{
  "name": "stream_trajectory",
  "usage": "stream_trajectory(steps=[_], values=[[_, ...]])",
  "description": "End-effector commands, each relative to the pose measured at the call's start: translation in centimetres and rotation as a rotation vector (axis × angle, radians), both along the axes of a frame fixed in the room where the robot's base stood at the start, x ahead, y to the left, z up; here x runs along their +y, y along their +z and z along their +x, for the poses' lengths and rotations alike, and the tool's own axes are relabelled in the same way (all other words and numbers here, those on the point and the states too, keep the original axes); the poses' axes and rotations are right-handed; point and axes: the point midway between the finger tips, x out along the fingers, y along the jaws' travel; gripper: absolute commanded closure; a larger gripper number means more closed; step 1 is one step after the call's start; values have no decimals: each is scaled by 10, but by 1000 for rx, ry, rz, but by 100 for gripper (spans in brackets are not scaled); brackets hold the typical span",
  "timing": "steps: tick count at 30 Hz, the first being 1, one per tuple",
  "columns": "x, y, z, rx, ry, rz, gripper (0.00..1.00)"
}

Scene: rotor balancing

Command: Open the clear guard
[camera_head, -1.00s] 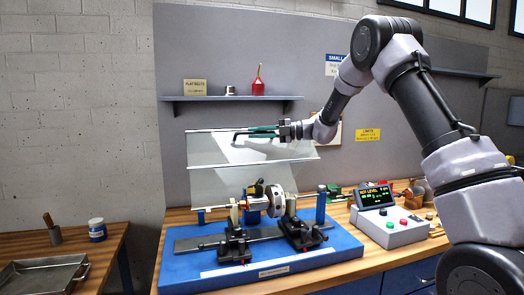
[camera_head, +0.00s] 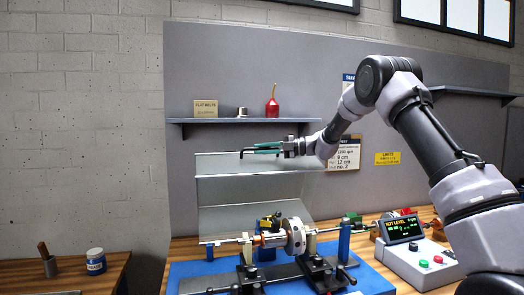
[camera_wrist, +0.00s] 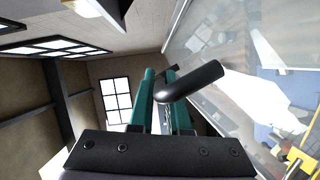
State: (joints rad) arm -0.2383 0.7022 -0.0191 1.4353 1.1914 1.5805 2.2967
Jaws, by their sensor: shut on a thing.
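The clear guard (camera_head: 240,188) stands raised behind the rotor (camera_head: 293,237) in the head view, its panels nearly upright and its lower edge near the shaft. My gripper (camera_head: 250,150), with teal fingers, is at the guard's top edge. It is shut on the guard's dark handle (camera_head: 243,153). In the wrist view the black handle bar (camera_wrist: 195,82) crosses between the teal fingers of my gripper (camera_wrist: 160,85), and the see-through panel (camera_wrist: 225,60) fills the right side. The exact finger contact is partly hidden by the bar.
The rotor stand sits on a blue base (camera_head: 190,270) on the wooden bench. A control box (camera_head: 415,262) reading "NOT LEVEL" stands to the right. A shelf (camera_head: 245,122) with a red oil can (camera_head: 272,107) is close above my gripper. A side table with a jar (camera_head: 95,261) is at left.

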Motion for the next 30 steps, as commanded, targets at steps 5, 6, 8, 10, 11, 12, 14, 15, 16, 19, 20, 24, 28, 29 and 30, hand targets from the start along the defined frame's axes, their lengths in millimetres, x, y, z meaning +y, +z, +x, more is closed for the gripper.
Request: stream_trajectory(steps=[5,6,8,10,11,12,14,15,16,19,20,24,28,29,30], values=[[-1,0,0,-1,-1,-1,100],[-1,-1,0,-1,-1,-1,100],[-1,-1,0,-1,-1,-1,62],[-1,-1,0,-1,-1,-1,55],[0,-1,0,-1,-1,-1,55],[0,-1,0,-1,-1,-1,55],[0,-1,0,-1,0,-1,55],[0,-1,0,0,0,-1,55],[0,-1,0,0,0,-1,55],[-2,0,0,0,-1,-1,55],[-4,0,0,0,-1,-1,55],[-23,1,1,-1,-4,-1,55],[-50,3,-1,0,-4,-1,55],[-56,4,-1,-1,-5,-1,55],[-64,4,-1,-1,-4,-1,55]])
